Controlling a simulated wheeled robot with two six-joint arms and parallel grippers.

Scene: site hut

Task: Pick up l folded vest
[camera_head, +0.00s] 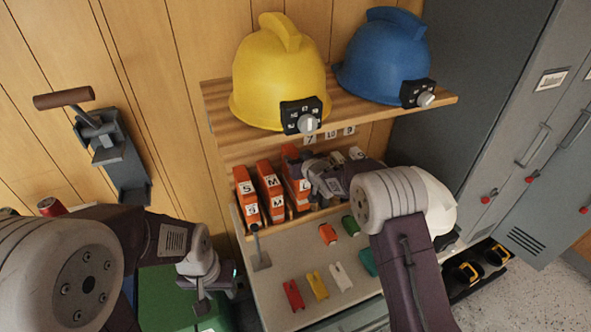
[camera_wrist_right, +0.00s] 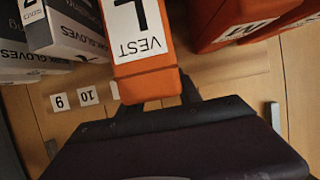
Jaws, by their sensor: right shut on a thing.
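The L folded vest is orange with a white label reading L VEST. It shows close up in the right wrist view (camera_wrist_right: 148,75) and partly behind my gripper in the head view (camera_head: 290,168). My right gripper (camera_head: 309,176) is shut on its near end, with a dark finger on each side of it in the wrist view. Orange vests marked S (camera_head: 243,190) and M (camera_head: 268,187) stand in the slots to its left. My left gripper (camera_head: 205,297) hangs low at the left, away from the vests; its finger gap is unclear.
Yellow (camera_head: 276,85) and blue (camera_head: 386,55) helmets sit on the wooden shelf (camera_head: 222,120) just above the vests. Glove boxes (camera_wrist_right: 75,30) stand beside the L vest. Small coloured items lie on the grey counter (camera_head: 262,285). Grey lockers (camera_head: 530,140) stand at right.

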